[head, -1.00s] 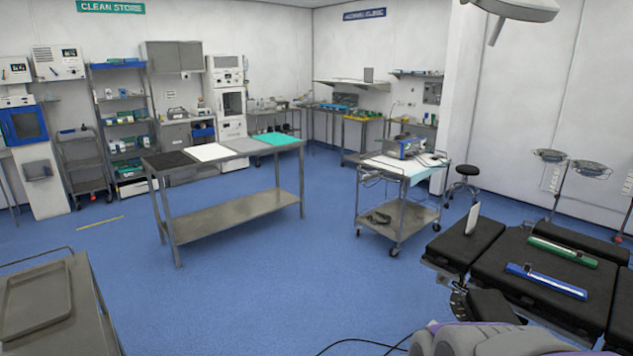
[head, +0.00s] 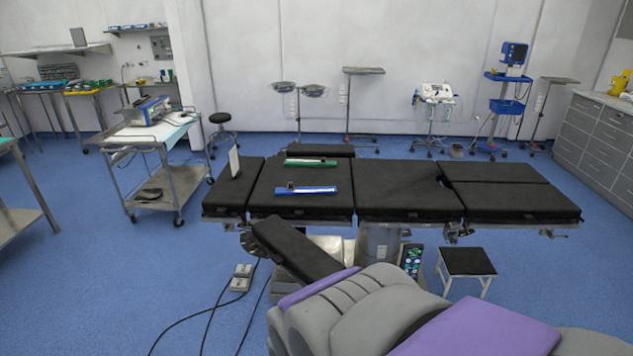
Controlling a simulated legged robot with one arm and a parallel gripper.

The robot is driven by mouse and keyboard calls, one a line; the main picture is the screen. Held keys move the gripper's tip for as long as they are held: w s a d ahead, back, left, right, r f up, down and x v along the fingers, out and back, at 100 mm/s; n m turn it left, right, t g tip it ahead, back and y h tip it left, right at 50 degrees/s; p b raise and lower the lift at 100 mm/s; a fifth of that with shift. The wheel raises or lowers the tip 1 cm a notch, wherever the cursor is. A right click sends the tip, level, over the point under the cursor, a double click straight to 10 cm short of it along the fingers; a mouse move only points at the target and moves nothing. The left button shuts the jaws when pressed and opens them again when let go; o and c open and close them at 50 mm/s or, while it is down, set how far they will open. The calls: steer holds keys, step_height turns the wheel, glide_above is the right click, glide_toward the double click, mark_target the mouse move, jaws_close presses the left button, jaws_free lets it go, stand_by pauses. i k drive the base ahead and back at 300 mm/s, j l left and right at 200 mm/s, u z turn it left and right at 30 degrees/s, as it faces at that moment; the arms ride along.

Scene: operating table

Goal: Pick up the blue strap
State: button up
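The blue strap (head: 305,190) lies flat on a black padded section of the operating table (head: 400,190), left of the table's middle. A green strap (head: 311,162) lies behind it, roughly parallel and apart from it. A small white upright panel (head: 234,161) stands to the left on the table's end section. My own grey and purple body fills the bottom of the head view, in front of the table. My gripper is not in view.
A steel cart (head: 150,150) with a device on top stands left of the table. A footstool (head: 467,263) and a foot pedal (head: 242,277) with cables are on the floor in front. Stands and a stool (head: 221,125) are behind. Blue floor is open at left.

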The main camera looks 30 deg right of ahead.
mark_target(326, 190)
steer(key=z, duration=1.05)
steer(key=i+j+z, duration=0.35)
steer(key=j+z, duration=0.15)
steer(key=i+j+z, duration=0.1)
steer(key=j+z, duration=0.15)
steer(key=j, duration=0.15)
steer(key=i+j+z, duration=0.1)
steer(key=j+z, duration=0.2)
steer(key=i+j, duration=0.15)
steer(key=j, duration=0.25)
steer(key=i+j, duration=0.1)
steer(key=j, duration=0.3)
steer(key=i+j+z, duration=0.1)
steer(key=j, duration=0.3)
steer(key=i+j, duration=0.2)
steer(key=j, duration=0.2)
steer(key=i+j, duration=0.1)
steer(key=j, duration=0.3)
steer(key=i+j, duration=0.15)
steer(key=j, duration=0.25)
steer(key=i+j+z, duration=0.1)
steer(key=j, duration=0.35)
steer(key=i, duration=0.15)
